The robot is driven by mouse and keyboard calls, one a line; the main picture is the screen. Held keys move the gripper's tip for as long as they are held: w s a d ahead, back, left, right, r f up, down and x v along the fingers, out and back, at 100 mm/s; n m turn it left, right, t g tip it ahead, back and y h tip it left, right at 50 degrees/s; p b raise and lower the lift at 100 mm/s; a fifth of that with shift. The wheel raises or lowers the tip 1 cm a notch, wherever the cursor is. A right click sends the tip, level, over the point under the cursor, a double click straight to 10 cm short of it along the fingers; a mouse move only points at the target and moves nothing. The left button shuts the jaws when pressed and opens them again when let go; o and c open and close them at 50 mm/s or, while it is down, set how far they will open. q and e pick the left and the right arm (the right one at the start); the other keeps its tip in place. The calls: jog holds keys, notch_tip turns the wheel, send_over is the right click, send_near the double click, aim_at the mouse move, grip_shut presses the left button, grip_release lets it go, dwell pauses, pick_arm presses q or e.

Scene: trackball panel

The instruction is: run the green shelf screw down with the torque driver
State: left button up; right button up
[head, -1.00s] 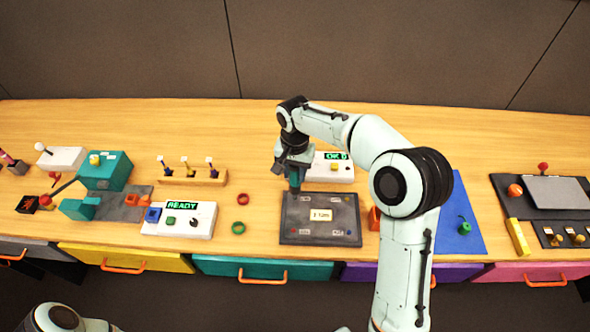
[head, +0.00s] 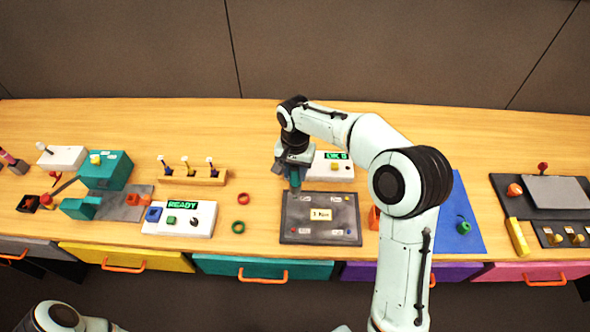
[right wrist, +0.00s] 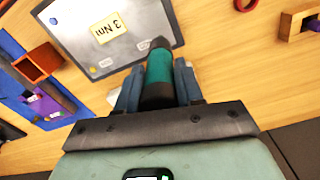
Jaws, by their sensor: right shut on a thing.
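My right gripper (head: 293,166) is shut on the teal torque driver (head: 295,182), which points down at the upper left corner of a dark grey panel (head: 320,211). In the right wrist view the driver (right wrist: 159,75) sits between the two fingers (right wrist: 157,92), its dark end over the panel's edge area (right wrist: 140,22). The panel has a "3 Nm" label and small screws near its corners. I cannot make out the green screw; the driver and gripper cover that upper left corner. I cannot tell whether the driver touches a screw. My left gripper is out of view.
A white box with a green display (head: 334,166) stands just behind the panel. A white "READY" box (head: 181,219) and red (head: 243,198) and green rings (head: 238,227) lie to the left. An orange open holder (head: 374,218) and a blue mat (head: 459,225) lie to the right.

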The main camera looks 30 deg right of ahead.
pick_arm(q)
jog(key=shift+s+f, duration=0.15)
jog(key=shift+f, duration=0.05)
pick_arm(e)
jog(key=shift+s+a+f, duration=0.1)
jog(key=shift+f, duration=0.5)
dwell(2.2)
jog(key=shift+r+p, duration=1.3)
jog(key=shift+r, duration=1.9)
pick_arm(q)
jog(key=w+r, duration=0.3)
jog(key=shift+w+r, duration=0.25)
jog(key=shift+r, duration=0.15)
pick_arm(e)
jog(key=shift+w, duration=0.2)
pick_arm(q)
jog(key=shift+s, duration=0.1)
pick_arm(e)
jog(key=shift+s, duration=0.1)
